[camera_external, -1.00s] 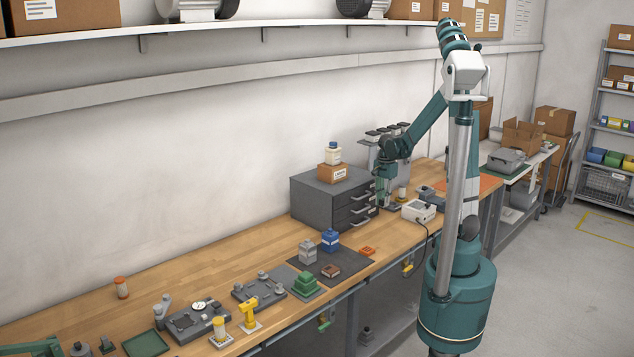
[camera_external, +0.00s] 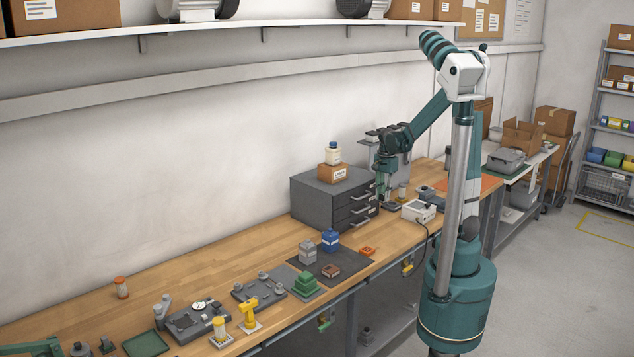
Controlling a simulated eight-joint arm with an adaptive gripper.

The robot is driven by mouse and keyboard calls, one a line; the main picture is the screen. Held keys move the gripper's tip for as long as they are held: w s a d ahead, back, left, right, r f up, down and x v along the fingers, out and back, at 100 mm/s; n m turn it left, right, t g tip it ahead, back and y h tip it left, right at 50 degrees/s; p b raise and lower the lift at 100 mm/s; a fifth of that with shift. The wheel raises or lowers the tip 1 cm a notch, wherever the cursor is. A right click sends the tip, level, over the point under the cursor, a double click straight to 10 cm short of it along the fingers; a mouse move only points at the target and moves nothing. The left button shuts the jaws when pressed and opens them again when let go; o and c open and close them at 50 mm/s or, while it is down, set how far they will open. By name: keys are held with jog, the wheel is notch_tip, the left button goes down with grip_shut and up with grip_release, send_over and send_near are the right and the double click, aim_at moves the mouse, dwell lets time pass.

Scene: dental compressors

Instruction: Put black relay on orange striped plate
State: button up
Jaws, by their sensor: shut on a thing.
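My gripper (camera_external: 383,197) points down just right of the grey drawer cabinet, low over the back part of the wooden bench. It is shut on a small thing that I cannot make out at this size. I cannot pick out the black relay for certain. A flat orange sheet (camera_external: 482,183) lies on the bench to the right of the gripper, partly behind my arm. A small orange piece (camera_external: 367,251) lies near the bench's front edge. I see no stripes on either, so I cannot tell which is the striped plate.
The grey drawer cabinet (camera_external: 318,202) stands close left of the gripper, with a box and bottle on top. Several parts and mats fill the left bench front.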

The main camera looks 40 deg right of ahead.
notch_tip(320, 180, up, 4)
jog(key=shift+r, duration=0.2)
jog(key=s+a, duration=0.4)
jog(key=a, duration=1)
jog(key=p, duration=0.2)
send_over(368, 249)
jog(key=shift+n, duration=0.4)
jog(key=shift+w+f, duration=0.1)
jog(key=shift+f, duration=2.5)
jog(key=shift+f+b, duration=0.85)
jog(key=shift+f, duration=2.3)
jog(key=shift+f+b, duration=0.45)
jog(key=shift+f, duration=1.4)
